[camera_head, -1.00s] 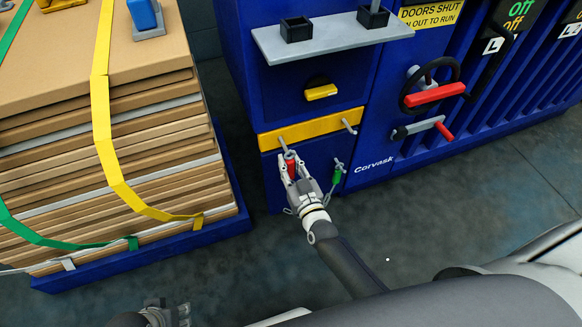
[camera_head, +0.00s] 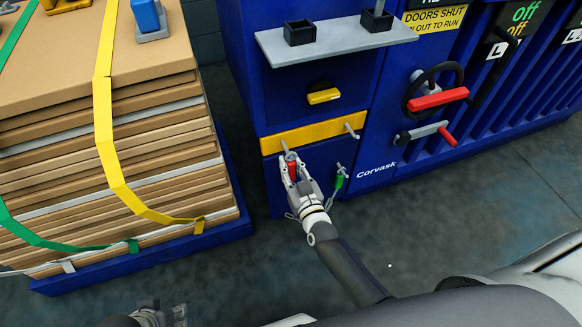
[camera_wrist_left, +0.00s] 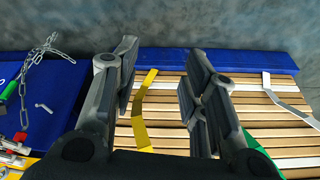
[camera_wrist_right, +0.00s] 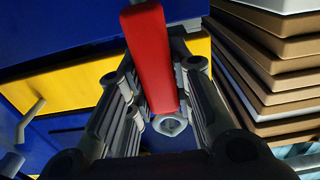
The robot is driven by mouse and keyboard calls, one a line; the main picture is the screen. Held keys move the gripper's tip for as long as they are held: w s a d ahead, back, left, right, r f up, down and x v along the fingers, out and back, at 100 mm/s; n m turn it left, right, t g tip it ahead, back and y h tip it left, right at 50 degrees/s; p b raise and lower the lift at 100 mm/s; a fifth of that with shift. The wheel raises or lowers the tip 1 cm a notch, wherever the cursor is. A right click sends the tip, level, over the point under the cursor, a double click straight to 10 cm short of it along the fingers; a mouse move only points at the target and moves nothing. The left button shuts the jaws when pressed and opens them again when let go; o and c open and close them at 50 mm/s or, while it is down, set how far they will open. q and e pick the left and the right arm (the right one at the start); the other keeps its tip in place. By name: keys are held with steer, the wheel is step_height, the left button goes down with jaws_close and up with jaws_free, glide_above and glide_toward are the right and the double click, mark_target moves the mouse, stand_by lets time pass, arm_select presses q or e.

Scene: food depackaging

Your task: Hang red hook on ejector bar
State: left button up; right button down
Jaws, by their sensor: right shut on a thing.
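The red hook (camera_head: 292,172) is between the fingers of my right gripper (camera_head: 287,163), which is shut on it. Its red handle (camera_wrist_right: 147,55) stands up between the fingers in the right wrist view, with a grey ring at its lower end. The hook is in front of the left end of a yellow bar (camera_head: 318,133) on the blue machine. The bar's right peg (camera_head: 351,132) is bare; the left peg is largely hidden by hook and fingers, so I cannot tell whether they touch. My left gripper (camera_wrist_left: 160,85) is open and empty, low at the head view's bottom edge.
A green-handled hook (camera_head: 340,181) hangs right of my right gripper. A strapped cardboard stack (camera_head: 160,150) on a blue pallet stands close on the left. A grey shelf (camera_head: 335,42) juts out above the yellow bar. Floor in front of the machine is clear.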

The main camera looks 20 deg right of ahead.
steer(key=shift+w+f+b, duration=0.25)
steer(key=shift+w+b, duration=0.05)
steer(key=shift+w+f, duration=0.2)
steer(key=shift+w, duration=0.25)
arm_select(q)
steer(key=v, duration=0.4)
steer(key=shift+a, duration=0.1)
steer(key=shift+f+b, duration=0.15)
steer(key=shift+b, duration=0.15)
arm_select(e)
steer(key=shift+w, duration=0.1)
arm_select(q)
steer(key=shift+f+b, duration=0.3)
steer(key=shift+f, duration=0.1)
arm_select(e)
steer(key=shift+w+a, duration=0.1)
steer(key=shift+w, duration=0.85)
steer(key=shift+f, duration=0.2)
